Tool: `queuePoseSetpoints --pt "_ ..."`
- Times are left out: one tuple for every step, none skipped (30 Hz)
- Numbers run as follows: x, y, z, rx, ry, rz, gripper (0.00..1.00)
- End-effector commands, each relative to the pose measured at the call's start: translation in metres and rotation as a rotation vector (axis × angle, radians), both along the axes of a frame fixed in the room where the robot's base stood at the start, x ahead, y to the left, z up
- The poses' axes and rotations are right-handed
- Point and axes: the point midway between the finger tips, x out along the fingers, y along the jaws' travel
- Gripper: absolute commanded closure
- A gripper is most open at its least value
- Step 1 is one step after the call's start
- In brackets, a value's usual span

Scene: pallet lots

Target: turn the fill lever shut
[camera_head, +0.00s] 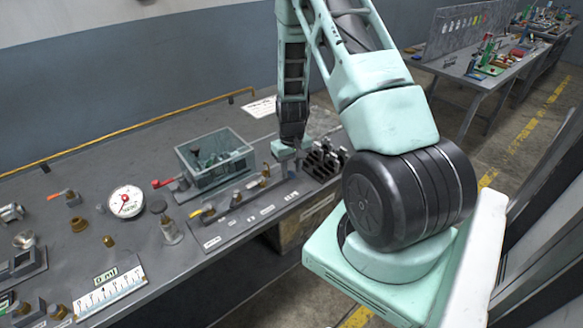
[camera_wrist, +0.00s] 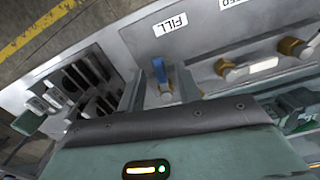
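The FILL label (camera_wrist: 170,24) is on the pale valve panel (camera_wrist: 200,45) in the wrist view. Just below the label is the fill lever (camera_wrist: 159,69), with a blue handle on a metal valve body. The handle points up toward the label. My gripper (camera_wrist: 160,86) has its two grey fingers apart, one on each side of the lever; I cannot tell whether either touches it. In the head view my gripper (camera_head: 291,165) is low over the right end of the panel and hides the fill lever there.
A black slotted rack (camera_wrist: 80,85) stands close to the left of the fingers. Another valve with a pale handle (camera_wrist: 250,70) and brass fittings is to the right. In the head view a grey bin (camera_head: 215,180) and a red-handled lever (camera_head: 162,183) stand left of the gripper.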

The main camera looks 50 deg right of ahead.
Motion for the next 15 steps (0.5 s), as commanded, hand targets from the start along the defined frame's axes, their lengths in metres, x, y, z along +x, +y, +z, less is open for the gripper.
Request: queuePoseSetpoints --pt "0.0000 0.0000 0.0001 0.000 0.000 0.000 0.66" --pt "0.0000 0.0000 0.0001 0.000 0.000 0.000 0.71" --pt "0.0000 0.0000 0.0001 0.000 0.000 0.000 0.82" --pt "0.0000 0.0000 0.0002 0.000 0.000 0.000 0.91" --pt "0.0000 0.0000 0.0002 0.000 0.000 0.000 0.99" --pt "0.0000 0.0000 0.0002 0.000 0.000 0.000 1.00" --pt "0.0000 0.0000 0.0002 0.000 0.000 0.000 1.00" --pt "-0.0001 0.0000 0.0002 0.000 0.000 0.000 1.00" --pt "0.0000 0.0000 0.0003 0.000 0.000 0.000 1.00" --pt "-0.0001 0.0000 0.0002 0.000 0.000 0.000 1.00" --pt "0.0000 0.0001 0.0002 0.000 0.000 -0.001 1.00" --pt "0.0000 0.0002 0.0002 0.000 0.000 -0.004 1.00" --pt "0.0000 0.0003 0.0002 0.000 0.000 -0.007 1.00" --pt "0.0001 0.0005 0.0001 0.000 0.000 -0.011 1.00" --pt "0.0002 0.0008 0.0000 0.000 0.000 -0.018 1.00"
